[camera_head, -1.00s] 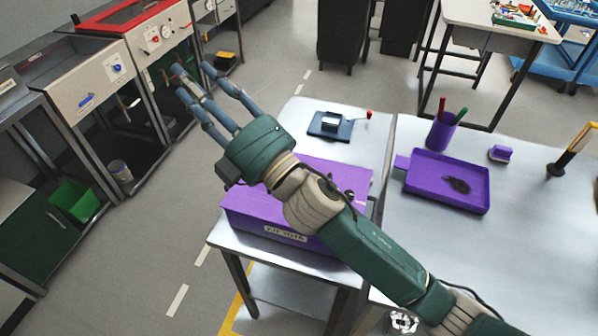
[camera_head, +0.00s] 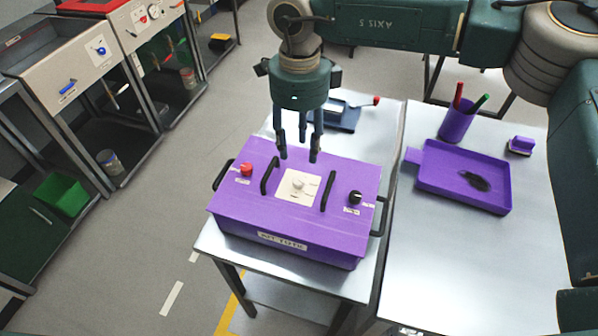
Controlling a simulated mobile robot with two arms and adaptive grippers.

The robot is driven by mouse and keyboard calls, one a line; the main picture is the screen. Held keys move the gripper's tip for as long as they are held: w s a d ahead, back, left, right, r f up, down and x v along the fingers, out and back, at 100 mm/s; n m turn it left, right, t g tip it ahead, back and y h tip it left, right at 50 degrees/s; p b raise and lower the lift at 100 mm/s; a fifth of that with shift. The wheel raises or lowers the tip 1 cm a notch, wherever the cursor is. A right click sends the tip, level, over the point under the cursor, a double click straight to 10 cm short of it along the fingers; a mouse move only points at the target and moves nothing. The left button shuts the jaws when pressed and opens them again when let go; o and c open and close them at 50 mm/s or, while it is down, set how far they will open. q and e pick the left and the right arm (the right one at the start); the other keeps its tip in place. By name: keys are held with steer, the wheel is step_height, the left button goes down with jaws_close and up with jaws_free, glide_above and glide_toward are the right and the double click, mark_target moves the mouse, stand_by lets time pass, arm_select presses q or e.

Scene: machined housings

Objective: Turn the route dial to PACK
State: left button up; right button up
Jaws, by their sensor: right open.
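A purple control box (camera_head: 290,225) stands on the metal table. A pale round dial (camera_head: 298,186) sits on a white plate in the middle of its top. The small marks around the dial are too small to read, so I cannot tell its setting or whether it is the route dial. A black knob (camera_head: 355,198) sits at the box's right end. My right gripper (camera_head: 300,155) points down with its fingers apart and empty, above the back part of the box, just behind the dial in the picture. My left gripper is out of view.
Black handles (camera_head: 328,190) rise on both sides of the dial plate. A red button (camera_head: 246,169) is at the box's left. A dark tray (camera_head: 345,117) lies behind. On the right table are a purple tray (camera_head: 460,193) and a pen cup (camera_head: 457,123). Open floor lies left.

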mark_target(299, 180)
step_height(299, 180, down, 9)
steer(key=p, duration=0.3)
steer(key=shift+s+a+f+p, duration=0.1)
steer(key=shift+f+p, duration=0.05)
steer(key=shift+p, duration=0.2)
steer(key=shift+f, duration=0.65)
jaws_close()
